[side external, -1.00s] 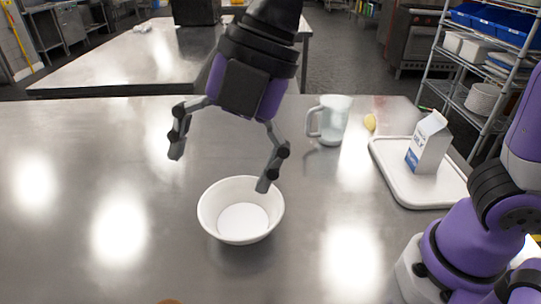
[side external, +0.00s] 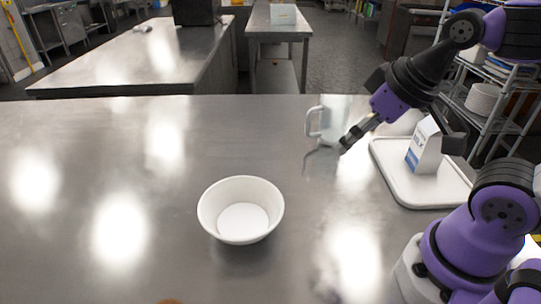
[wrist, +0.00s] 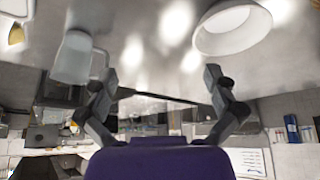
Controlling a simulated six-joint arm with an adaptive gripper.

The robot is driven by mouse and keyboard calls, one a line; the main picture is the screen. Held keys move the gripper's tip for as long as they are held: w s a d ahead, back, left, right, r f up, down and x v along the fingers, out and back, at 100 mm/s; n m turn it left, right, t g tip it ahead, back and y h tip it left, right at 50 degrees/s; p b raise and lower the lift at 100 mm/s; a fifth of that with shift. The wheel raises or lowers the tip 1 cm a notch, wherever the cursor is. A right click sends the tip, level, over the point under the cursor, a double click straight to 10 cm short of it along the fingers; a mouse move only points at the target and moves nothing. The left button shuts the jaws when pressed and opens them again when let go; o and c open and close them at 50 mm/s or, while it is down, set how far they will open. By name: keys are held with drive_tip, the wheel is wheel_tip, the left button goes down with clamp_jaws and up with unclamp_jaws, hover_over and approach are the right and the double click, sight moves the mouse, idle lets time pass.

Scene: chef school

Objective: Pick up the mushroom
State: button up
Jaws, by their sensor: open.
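No mushroom can be made out for certain. A brown sliver (side external: 170,301) is cut off by the bottom edge of the side external view, too little to identify. My gripper (side external: 400,143) is open and empty, tilted above the table near the clear jug and the milk carton. In the wrist view my gripper (wrist: 162,75) shows its two fingers spread with nothing between them. A small yellowish thing (wrist: 15,34) sits at the left edge of the wrist view, partly cut off; I cannot tell what it is.
A white bowl (side external: 240,190) stands mid-table; it also shows in the wrist view (wrist: 232,42). The clear jug (side external: 328,120) is beside my gripper. A milk carton (side external: 425,148) stands on a white tray (side external: 410,197). The table's left side is clear.

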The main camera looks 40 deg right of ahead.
drive_tip(key=w+a+f+n+g+y, duration=0.1)
drive_tip(key=w+a+n, duration=0.2)
drive_tip(key=a, duration=0.5)
drive_tip(key=w+a+f+n+y, duration=0.1)
drive_tip(key=w+a+n, duration=0.25)
drive_tip(key=a, duration=0.45)
drive_tip(key=a+f+n, duration=0.1)
drive_tip(key=a+f, duration=0.2)
drive_tip(key=a, duration=0.2)
drive_tip(key=s+a+f+n+g+y, duration=0.1)
drive_tip(key=a+f, duration=0.2)
drive_tip(key=a, duration=0.2)
drive_tip(key=a+f+n, duration=0.1)
drive_tip(key=a+f, duration=0.2)
drive_tip(key=a, duration=0.3)
drive_tip(key=shift+s+f+n+g, duration=0.15)
drive_tip(key=shift+f+n+g, duration=0.1)
drive_tip(key=shift+g, duration=0.15)
drive_tip(key=x, duration=0.5)
drive_tip(key=shift+a+f, duration=0.2)
drive_tip(key=shift+f, duration=0.2)
drive_tip(key=c, duration=1.1)
